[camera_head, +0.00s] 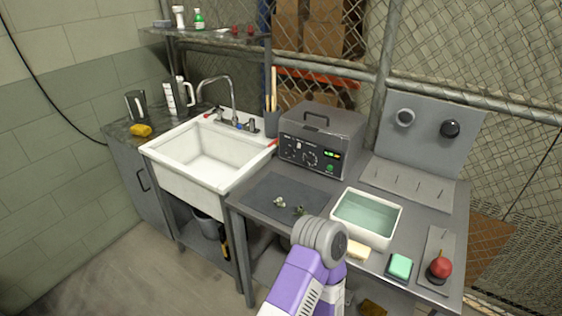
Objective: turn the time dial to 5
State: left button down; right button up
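The grey box-shaped tank unit (345,125) stands at the back of the grey table, its lid shut under a dark handle. Its front panel (308,157) carries dark round dials with white markings, a lit green display (332,155) and a green button (330,168). The dial labels and settings are too small to read, so I cannot tell which dial is the time dial. One of my purple and white arms rises from the bottom centre, its grey rounded joint in front of the table and apart from the panel. No gripper fingers show.
A dark mat (287,197) with small parts lies before the unit. A white basin of liquid (341,220) stands to its right, near a yellow block (357,250), a green sponge (399,266) and a red ball-topped item (441,267). A white sink (170,160) is left.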

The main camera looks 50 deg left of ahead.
aim_at(308, 160)
jog(key=u, duration=2)
